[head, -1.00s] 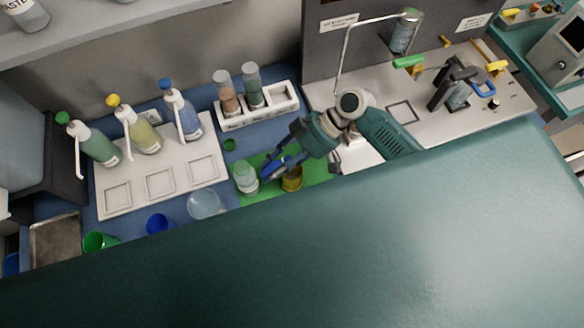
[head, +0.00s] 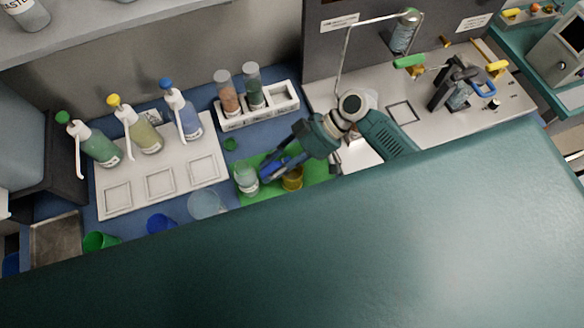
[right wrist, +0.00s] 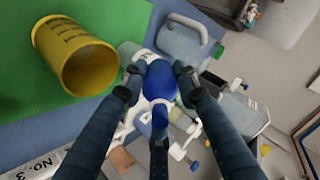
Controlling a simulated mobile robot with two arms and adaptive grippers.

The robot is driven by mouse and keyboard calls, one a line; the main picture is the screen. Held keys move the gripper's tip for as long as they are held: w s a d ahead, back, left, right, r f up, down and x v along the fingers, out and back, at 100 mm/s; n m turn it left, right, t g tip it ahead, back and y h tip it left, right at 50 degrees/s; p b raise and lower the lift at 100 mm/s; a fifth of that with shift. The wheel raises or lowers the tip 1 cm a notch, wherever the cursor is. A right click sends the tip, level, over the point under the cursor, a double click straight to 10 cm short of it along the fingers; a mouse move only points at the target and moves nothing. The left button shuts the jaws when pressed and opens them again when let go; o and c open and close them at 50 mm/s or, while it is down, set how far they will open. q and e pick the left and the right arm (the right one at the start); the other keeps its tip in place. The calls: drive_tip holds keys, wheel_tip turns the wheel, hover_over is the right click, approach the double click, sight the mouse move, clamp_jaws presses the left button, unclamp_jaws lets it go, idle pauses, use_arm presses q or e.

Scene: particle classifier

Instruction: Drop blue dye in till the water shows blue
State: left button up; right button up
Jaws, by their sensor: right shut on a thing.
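My right gripper (head: 268,178) is over the green mat (head: 318,172) in the head view. It is shut on a blue thing (right wrist: 158,82), which sits between the dark fingers in the right wrist view. What hangs below the blue thing is mostly hidden. A clear jar (head: 246,181) with a white label stands just left of the gripper, its contents pale. I cannot tell whether the held thing touches it. A yellow cup (head: 292,181) stands right of the gripper, and also shows in the right wrist view (right wrist: 82,66). My left gripper is out of view.
Green, yellow and blue pump bottles (head: 184,116) stand on a white tray (head: 138,192) at left. A rack (head: 262,112) with two tubes stands behind. A clear dish (head: 206,204), blue cup (head: 160,223) and green cup (head: 100,241) are in front.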

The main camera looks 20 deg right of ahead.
drive_tip(key=shift+f+y, duration=0.15)
drive_tip(key=shift+y, duration=0.25)
idle(0.7)
drive_tip(key=shift+a+r+y+b, duration=0.2)
drive_tip(key=shift+r+y+b, duration=0.2)
drive_tip(key=shift+y+b, duration=0.8)
drive_tip(key=shift+a+r+y+b, duration=0.15)
drive_tip(key=shift+r+y+b, duration=0.25)
drive_tip(key=shift+b, duration=1.5)
idle(1.7)
drive_tip(key=shift+f+y+b, duration=0.3)
drive_tip(key=shift+y+b, duration=0.5)
drive_tip(key=shift+b, duration=1.1)
